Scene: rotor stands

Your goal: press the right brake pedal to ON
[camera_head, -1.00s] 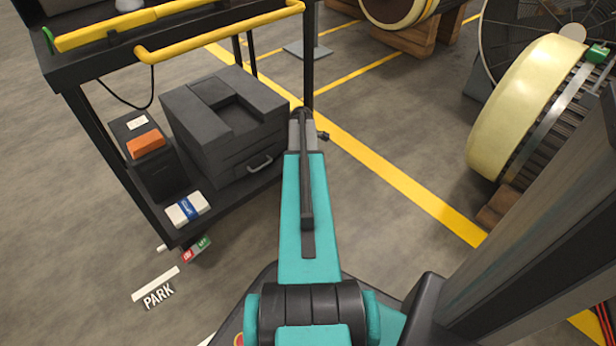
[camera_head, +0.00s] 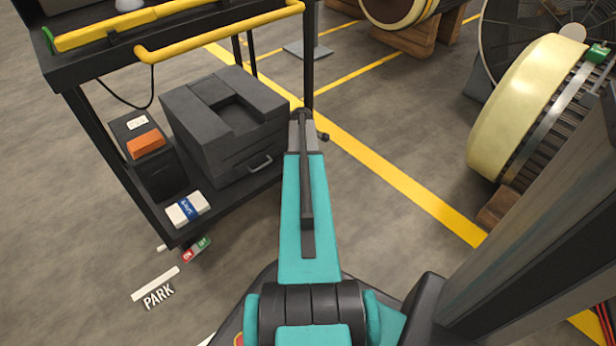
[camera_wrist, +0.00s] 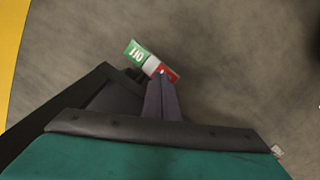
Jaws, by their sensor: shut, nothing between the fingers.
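In the wrist view a brake pedal (camera_wrist: 135,52) shows a green end marked OFF, a pale middle and a red end. My gripper (camera_wrist: 162,76) is shut and empty, its dark fingertips over the red end and hiding part of it. I cannot tell whether the tips touch the pedal or how it is tilted. In the head view another pedal (camera_head: 196,249), red ON at left and green OFF at right, lies at the cart's near lower corner. My gripper does not show in that view.
The dark cart (camera_head: 166,236) with yellow rails (camera_head: 220,32) holds a grey case (camera_head: 215,135) on its lower shelf. A PARK marking (camera_head: 158,296) lies on the floor. A large cream rotor (camera_head: 505,115) stands at right, with open floor between.

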